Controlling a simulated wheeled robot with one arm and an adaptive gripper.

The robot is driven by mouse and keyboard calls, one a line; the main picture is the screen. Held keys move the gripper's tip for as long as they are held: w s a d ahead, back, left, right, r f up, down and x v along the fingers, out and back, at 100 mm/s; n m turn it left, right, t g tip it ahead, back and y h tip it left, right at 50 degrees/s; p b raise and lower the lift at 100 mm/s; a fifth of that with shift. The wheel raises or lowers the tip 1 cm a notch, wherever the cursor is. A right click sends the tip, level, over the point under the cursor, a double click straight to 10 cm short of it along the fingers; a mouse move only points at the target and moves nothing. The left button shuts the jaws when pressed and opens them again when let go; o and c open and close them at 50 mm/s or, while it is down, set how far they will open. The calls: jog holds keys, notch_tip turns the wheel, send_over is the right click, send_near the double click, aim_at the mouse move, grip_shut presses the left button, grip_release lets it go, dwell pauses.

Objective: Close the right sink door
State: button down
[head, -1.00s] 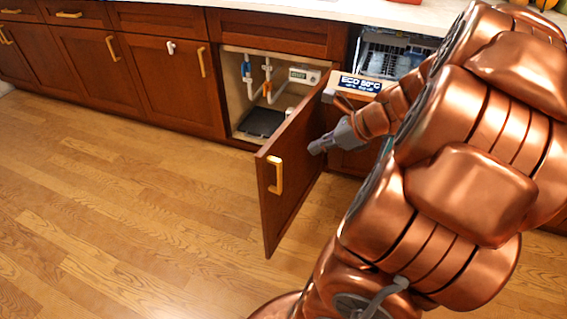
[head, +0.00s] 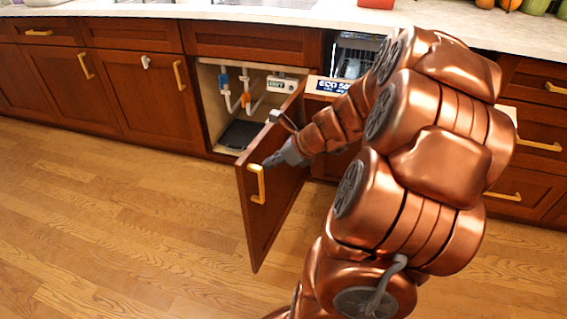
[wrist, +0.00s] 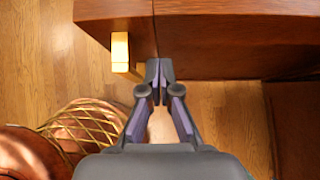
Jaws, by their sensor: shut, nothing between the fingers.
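My gripper (head: 270,161) is shut and empty. It is at the door's right-hand face, near the upper part; whether it touches cannot be told. In the wrist view the shut fingertips (wrist: 157,66) are by the door's edge (wrist: 120,12), with the handle (wrist: 121,53) just left of them. The open cabinet (head: 205,80) shows pipes and a dark tray inside.
The left sink door (head: 150,95) is shut. An open dishwasher (head: 357,55) with a lettered panel (head: 332,86) stands right of the sink cabinet. Drawers (head: 530,140) are at the far right. The wood floor (head: 120,230) at left is clear.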

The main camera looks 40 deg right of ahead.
jog(key=shift+w+a, duration=0.25)
jog(key=shift+w, duration=0.25)
jog(key=shift+w+a, duration=0.25)
jog(key=shift+w, duration=0.25)
jog(key=shift+w, duration=0.15)
